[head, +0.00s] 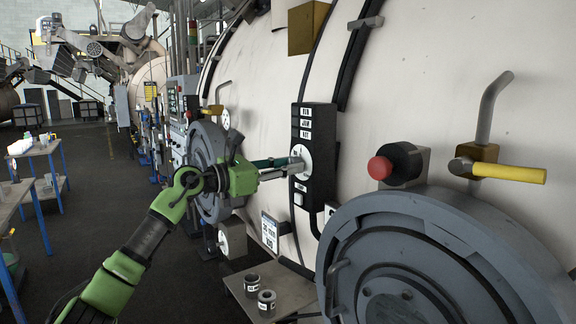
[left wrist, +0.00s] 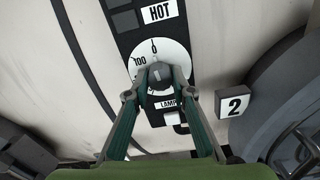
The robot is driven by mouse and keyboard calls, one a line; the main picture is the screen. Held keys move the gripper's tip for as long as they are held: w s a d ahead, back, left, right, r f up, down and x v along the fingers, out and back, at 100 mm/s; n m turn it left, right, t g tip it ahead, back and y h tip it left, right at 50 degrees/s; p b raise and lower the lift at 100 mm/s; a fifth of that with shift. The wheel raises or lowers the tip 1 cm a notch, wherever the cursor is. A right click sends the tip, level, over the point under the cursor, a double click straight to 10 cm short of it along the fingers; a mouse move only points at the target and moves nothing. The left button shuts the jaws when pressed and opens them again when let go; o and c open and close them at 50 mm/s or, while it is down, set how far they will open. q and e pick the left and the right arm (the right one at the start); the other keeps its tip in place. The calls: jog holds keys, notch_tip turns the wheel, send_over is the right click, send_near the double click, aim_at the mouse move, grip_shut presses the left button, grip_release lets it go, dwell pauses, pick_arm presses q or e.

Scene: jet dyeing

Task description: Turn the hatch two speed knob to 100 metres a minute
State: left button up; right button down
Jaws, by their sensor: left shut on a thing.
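The speed knob (left wrist: 160,74) is a dark knob on a round white dial (left wrist: 145,55), mounted on a black control box (head: 320,125) on the pale machine wall. My left gripper (left wrist: 157,84) has its two fingertips closed around the knob; in the head view the gripper (head: 297,166) reaches the dial from the left. In the left wrist view, markings reading about 100 show at the dial's upper left. I cannot tell which marking the knob points to. A number 2 plate (left wrist: 235,103) is to the right. My right gripper is out of view.
A red button (head: 380,168) and a yellow-handled valve (head: 510,173) are right of the box. A large round grey hatch (head: 440,250) fills the lower right; another hatch (head: 208,150) is behind my gripper. A small shelf (head: 285,290) holds two cups below.

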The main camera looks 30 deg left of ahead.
pick_arm(q)
jog(key=shift+r+n+p, duration=0.1)
jog(key=shift+n+p, duration=2.2)
jog(key=shift+n, duration=2)
jog(key=o, duration=1.1)
jog(key=shift+s, duration=0.1)
jog(key=v, duration=1.2)
